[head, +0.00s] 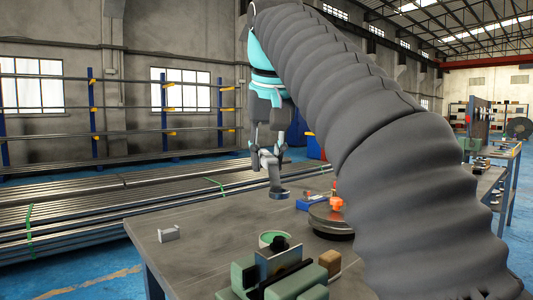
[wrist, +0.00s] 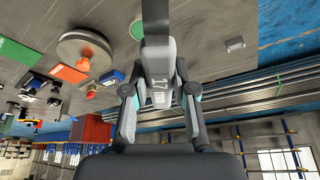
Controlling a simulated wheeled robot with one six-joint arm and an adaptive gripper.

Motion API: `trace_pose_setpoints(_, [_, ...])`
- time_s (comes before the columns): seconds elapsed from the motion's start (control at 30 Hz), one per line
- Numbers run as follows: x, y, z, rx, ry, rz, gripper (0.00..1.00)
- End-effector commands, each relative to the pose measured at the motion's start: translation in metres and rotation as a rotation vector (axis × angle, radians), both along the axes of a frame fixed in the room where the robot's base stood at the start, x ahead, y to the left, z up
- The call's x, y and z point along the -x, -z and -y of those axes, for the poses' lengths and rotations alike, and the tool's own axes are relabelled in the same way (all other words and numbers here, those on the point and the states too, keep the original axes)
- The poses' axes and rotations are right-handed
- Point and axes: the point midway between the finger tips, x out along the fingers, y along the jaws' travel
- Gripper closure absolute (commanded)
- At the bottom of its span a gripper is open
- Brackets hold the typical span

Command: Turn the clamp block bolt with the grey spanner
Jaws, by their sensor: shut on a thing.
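My gripper (head: 268,156) is held in the air above the workbench, pointing down. It is shut on the grey spanner (wrist: 160,62), which shows the number 17 between the fingers in the wrist view. In the head view the spanner's lower end (head: 279,193) hangs below the fingers, clear of the bench top. A small pale grey block (head: 169,234) stands alone at the bench's left. Green blocks with an upright metal plate (head: 282,262) stand at the near edge. I cannot tell which of these is the clamp block, and no bolt can be made out clearly.
A round grey disc (head: 330,222) with an orange knob (head: 337,203) stands right of the gripper, partly behind my arm. Long pipes (head: 110,205) lie behind. The bench's left part is mostly clear.

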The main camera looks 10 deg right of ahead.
Motion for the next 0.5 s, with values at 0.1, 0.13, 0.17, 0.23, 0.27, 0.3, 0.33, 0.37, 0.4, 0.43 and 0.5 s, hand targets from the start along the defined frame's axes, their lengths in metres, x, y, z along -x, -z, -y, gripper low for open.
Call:
trace_pose_setpoints(0.1, [0.0,0.007,0.001,0.0,0.0,-0.001,1.0])
trace_pose_setpoints(0.13, [0.0,0.009,0.001,0.0,0.0,-0.001,1.0])
trace_pose_setpoints(0.17, [0.0,0.011,0.001,0.0,0.0,-0.001,1.0])
trace_pose_setpoints(0.23, [0.0,0.016,0.001,0.0,0.0,-0.002,1.0])
trace_pose_setpoints(0.27, [0.0,0.018,0.001,0.0,0.0,-0.001,1.0])
trace_pose_setpoints(0.3, [0.001,0.021,0.001,-0.001,0.0,0.0,1.0])
trace_pose_setpoints(0.33, [0.001,0.023,0.001,0.0,-0.001,-0.001,1.0])
trace_pose_setpoints(0.37, [0.001,0.026,0.0,0.0,-0.001,-0.001,1.0])
trace_pose_setpoints(0.4, [0.0,0.028,0.0,-0.001,-0.001,0.0,1.0])
trace_pose_setpoints(0.43, [0.0,0.03,0.0,0.0,-0.001,-0.001,1.0])
trace_pose_setpoints(0.5, [0.0,0.035,0.0,0.0,-0.002,0.0,1.0])
